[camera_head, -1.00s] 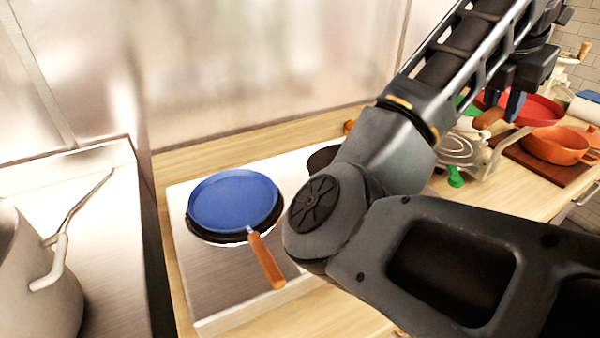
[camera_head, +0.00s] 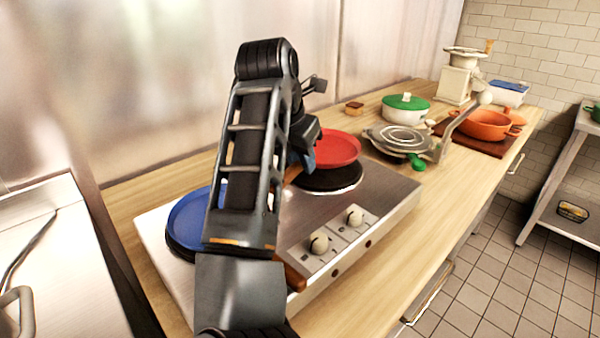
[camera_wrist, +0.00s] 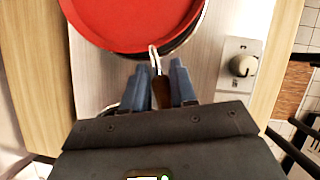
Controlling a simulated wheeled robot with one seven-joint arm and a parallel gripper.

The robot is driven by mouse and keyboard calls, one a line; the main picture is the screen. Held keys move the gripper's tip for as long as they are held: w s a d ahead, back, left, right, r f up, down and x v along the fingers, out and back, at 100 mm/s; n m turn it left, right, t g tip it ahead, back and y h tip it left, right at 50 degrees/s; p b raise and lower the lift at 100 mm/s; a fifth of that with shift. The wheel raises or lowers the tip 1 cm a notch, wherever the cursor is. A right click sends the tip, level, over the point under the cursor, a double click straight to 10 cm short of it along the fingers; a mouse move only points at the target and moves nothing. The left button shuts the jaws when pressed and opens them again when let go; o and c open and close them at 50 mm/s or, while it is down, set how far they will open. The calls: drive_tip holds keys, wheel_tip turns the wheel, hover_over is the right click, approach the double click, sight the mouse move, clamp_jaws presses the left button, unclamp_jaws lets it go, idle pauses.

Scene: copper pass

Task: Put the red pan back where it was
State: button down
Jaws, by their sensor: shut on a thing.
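The red pan (camera_head: 338,150) is at the right burner (camera_head: 334,182) of the steel hob (camera_head: 385,190). In the head view the dark burner shows below and in front of the pan, so the pan looks slightly raised; whether it touches is unclear. In the wrist view the red pan (camera_wrist: 135,22) covers most of the burner, whose dark edge (camera_wrist: 185,38) shows at the lower right. My gripper (camera_wrist: 161,72) is shut on the pan's brown handle (camera_wrist: 160,93). In the head view my arm partly hides the gripper (camera_head: 306,162).
A blue pan (camera_head: 188,220) sits on the left burner, partly behind my arm. Right of the hob are a grey waffle-iron-like appliance (camera_head: 398,138), a green-lidded white pot (camera_head: 405,108) and an orange pot (camera_head: 484,125). Knobs (camera_head: 319,243) line the hob's front.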

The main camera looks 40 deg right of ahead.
drive_tip(key=shift+f+p, duration=0.4)
drive_tip(key=shift+f, duration=1.55)
drive_tip(key=c, duration=0.9)
unclamp_jaws()
drive_tip(key=b+v, duration=0.2)
drive_tip(key=v, duration=1)
